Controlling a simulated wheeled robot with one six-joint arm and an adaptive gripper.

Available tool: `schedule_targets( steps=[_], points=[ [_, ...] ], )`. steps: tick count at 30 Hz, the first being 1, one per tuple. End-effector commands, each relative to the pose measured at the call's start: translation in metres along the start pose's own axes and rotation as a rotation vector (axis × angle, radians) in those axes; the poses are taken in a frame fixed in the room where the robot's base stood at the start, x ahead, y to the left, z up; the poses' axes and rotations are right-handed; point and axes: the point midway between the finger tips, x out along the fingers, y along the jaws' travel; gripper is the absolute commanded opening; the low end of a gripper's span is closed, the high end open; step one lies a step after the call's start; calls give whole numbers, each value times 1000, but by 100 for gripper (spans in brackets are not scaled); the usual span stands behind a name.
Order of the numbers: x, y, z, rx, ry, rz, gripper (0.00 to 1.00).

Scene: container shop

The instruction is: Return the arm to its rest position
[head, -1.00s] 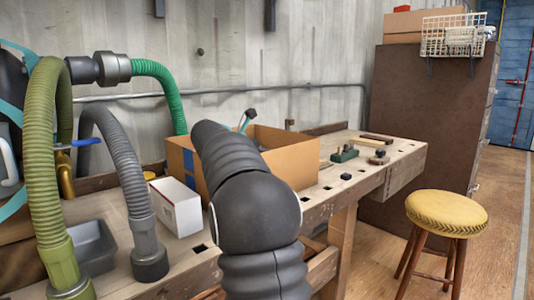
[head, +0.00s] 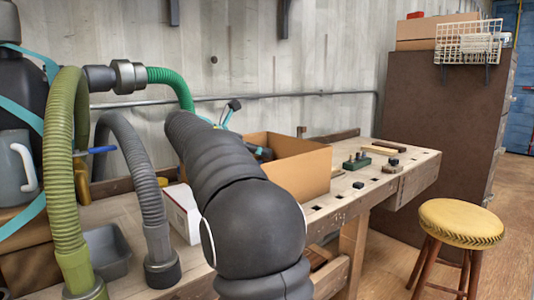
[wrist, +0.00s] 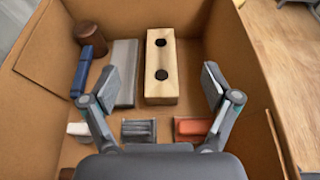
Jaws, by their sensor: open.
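My arm crosses the middle of the head view, a dark ribbed arm over the workbench (head: 335,205). My gripper (wrist: 160,85) shows in the wrist view with its two fingers wide apart and nothing between them. It points down into an open cardboard box (wrist: 235,50). Below and between the fingers lies a pale wooden block (wrist: 160,95) with two dark holes. In the head view the box (head: 300,172) stands on the bench behind my arm. The gripper is mostly hidden there by the arm and box.
In the box lie a grey bar (wrist: 125,75), a blue item (wrist: 90,70), a brown cylinder (wrist: 90,36) and an orange item (wrist: 192,128). A white carton (head: 183,213), hoses (head: 130,160) and a metal tray (head: 106,252) crowd the left. A yellow stool (head: 460,223) stands right.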

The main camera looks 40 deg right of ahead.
Motion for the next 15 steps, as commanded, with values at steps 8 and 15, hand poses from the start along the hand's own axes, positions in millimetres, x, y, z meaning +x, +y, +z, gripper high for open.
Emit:
schedule_targets(
  steps=[8, 15],
  points=[
    [-19, 0, 0, 0, 0, 1, 87],
    [-19, 0, 0, 0, 0, 1, 87]
  ],
)
